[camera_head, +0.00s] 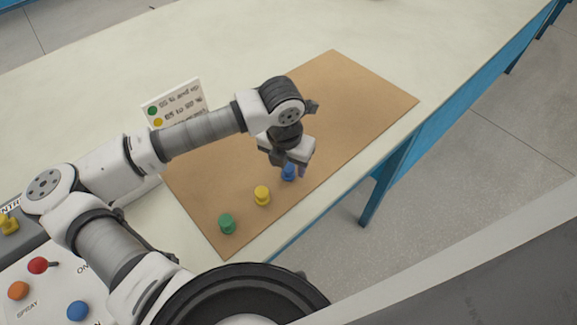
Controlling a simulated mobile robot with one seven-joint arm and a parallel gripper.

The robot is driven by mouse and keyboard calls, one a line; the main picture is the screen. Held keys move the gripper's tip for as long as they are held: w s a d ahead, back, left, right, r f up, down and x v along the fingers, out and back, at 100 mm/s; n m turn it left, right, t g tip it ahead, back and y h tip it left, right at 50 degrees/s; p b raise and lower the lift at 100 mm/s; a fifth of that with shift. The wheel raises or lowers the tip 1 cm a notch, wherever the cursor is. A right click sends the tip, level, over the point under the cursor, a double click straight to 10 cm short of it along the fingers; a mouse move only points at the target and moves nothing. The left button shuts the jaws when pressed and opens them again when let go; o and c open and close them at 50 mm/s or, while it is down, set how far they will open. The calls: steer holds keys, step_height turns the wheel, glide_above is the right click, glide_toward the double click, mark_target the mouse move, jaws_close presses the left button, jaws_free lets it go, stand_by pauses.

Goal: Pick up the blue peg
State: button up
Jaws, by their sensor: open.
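The blue peg (288,173) stands on the brown board (355,95), partly hidden behind my gripper's fingers. My gripper (290,168) points down at the blue peg, with its fingers open and close around or just above it; I cannot tell whether they touch it. A yellow peg (262,195) and a green peg (227,223) stand in a row with it, toward the lower left of the board.
A white card (183,97) with coloured dots stands behind my arm. A control panel (45,285) with coloured knobs is at the lower left. The board's upper right is clear. The table's edge (385,145) runs close along the right of the pegs.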

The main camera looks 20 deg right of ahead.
steer(key=shift+d+f, duration=0.1)
steer(key=shift+f, duration=0.8)
steer(key=shift+c, duration=0.2)
steer(key=c, duration=0.9)
steer(key=shift+c, duration=0.2)
steer(key=shift+r, duration=0.15)
